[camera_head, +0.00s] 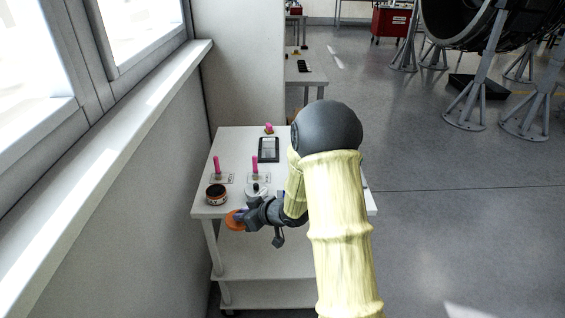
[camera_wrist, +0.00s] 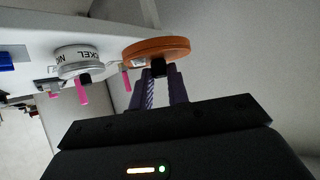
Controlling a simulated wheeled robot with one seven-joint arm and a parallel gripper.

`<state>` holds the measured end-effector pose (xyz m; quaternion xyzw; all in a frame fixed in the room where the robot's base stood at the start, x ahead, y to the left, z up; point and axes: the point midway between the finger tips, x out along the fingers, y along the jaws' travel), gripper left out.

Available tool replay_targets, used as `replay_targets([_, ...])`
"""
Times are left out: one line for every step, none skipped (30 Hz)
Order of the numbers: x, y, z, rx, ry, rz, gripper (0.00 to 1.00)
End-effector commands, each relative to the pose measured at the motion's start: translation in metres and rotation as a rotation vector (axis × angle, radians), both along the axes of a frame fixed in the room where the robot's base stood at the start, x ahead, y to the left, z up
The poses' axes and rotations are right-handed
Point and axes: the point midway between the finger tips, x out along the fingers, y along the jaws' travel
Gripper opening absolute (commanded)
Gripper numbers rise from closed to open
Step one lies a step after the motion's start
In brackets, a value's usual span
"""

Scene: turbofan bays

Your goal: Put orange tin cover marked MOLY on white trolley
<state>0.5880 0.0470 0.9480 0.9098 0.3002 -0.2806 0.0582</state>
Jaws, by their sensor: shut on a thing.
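The orange tin cover (camera_head: 233,219) is a round disc at the front edge of the white trolley (camera_head: 235,146). My gripper (camera_head: 243,217) is shut on its dark knob. In the wrist view the orange cover (camera_wrist: 150,49) is at the tips of my gripper (camera_wrist: 159,78), with the dark knob between the fingers. I cannot read MOLY on it, and cannot tell whether it touches the trolley. A dark tin with an orange band (camera_head: 216,194) stands on the trolley's front left corner.
A silver tin with letters reading like NICKEL (camera_wrist: 79,60) stands close by the cover. Pink upright pieces (camera_head: 255,165) and a dark tray (camera_head: 269,149) are farther back on the trolley. A wall with windows is at left; open floor (camera_head: 440,230) at right.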

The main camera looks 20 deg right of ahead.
Motion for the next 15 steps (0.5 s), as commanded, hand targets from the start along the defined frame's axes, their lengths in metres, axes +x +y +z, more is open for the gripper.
replay_targets([0.0, -0.003, 0.006, -0.004, -0.007, 0.035, 0.0])
replay_targets([-0.002, -0.003, 0.009, -0.004, -0.006, 0.059, 0.0])
replay_targets([-0.003, -0.005, 0.012, -0.005, -0.008, 0.091, 0.0])
replay_targets([-0.005, -0.006, 0.015, -0.007, -0.01, 0.114, 0.0])
replay_targets([-0.006, -0.008, 0.018, -0.009, -0.011, 0.139, 0.0])
replay_targets([-0.009, -0.011, 0.02, -0.01, -0.012, 0.169, 0.0])
replay_targets([-0.01, -0.012, 0.023, -0.011, -0.012, 0.192, 0.0])
replay_targets([-0.012, -0.015, 0.024, -0.012, -0.014, 0.214, 0.0])
replay_targets([-0.014, -0.017, 0.027, -0.013, -0.014, 0.239, 0.0])
replay_targets([-0.016, -0.019, 0.028, -0.014, -0.015, 0.258, 0.0])
replay_targets([-0.018, -0.021, 0.029, -0.014, -0.015, 0.274, 0.0])
replay_targets([-0.02, -0.023, 0.031, -0.015, -0.017, 0.295, 0.0])
replay_targets([-0.021, -0.026, 0.032, -0.016, -0.018, 0.308, 0.0])
replay_targets([-0.022, -0.028, 0.033, -0.017, -0.018, 0.32, 0.0])
replay_targets([-0.024, -0.03, 0.034, -0.017, -0.019, 0.338, 0.0])
